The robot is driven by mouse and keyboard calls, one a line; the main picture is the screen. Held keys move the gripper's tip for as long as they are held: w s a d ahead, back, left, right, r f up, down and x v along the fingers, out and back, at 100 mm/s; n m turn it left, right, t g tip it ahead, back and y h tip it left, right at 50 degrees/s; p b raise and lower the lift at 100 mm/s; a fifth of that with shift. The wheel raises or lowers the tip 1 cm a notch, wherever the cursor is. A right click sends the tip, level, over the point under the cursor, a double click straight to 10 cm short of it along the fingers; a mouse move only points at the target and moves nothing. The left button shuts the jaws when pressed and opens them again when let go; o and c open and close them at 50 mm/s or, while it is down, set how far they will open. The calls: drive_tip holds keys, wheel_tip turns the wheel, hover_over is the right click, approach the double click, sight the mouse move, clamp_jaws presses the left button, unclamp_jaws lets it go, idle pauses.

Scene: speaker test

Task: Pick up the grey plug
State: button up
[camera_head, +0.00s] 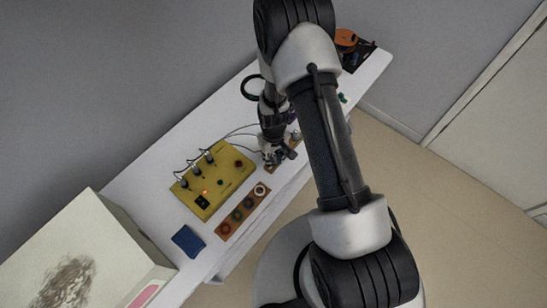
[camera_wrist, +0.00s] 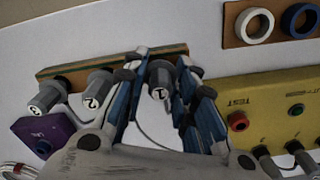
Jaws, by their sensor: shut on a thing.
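Three grey plugs stand along a wooden rack (camera_wrist: 195,50) in the wrist view, marked 3 (camera_wrist: 47,96), 2 (camera_wrist: 97,88) and 1 (camera_wrist: 161,80). My gripper (camera_wrist: 163,66) has its blue fingers on either side of plug 1 and is shut on it. The plug's upper end is still at the rack; I cannot tell whether it is clear of it. In the head view my gripper (camera_head: 279,154) is low over the table, right of the yellow box, and hides most of the rack.
The yellow test box (camera_head: 232,187) with cabled plugs stands close to my gripper. A brown board with rings (camera_head: 243,212) and a blue pad (camera_head: 188,241) lie in front. A purple block (camera_wrist: 45,134) is beside the rack. A large pale box (camera_head: 120,250) stands left.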

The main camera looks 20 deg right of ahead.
sight(273, 155)
wheel_tip(273, 155, up, 20)
drive_tip(key=p, duration=0.4)
drive_tip(key=shift+r+p, duration=0.15)
drive_tip(key=shift+p, duration=0.15)
wheel_tip(273, 155, up, 4)
drive_tip(key=p, duration=0.2)
drive_tip(key=shift+f+p, duration=0.2)
drive_tip(key=shift+p, duration=0.1)
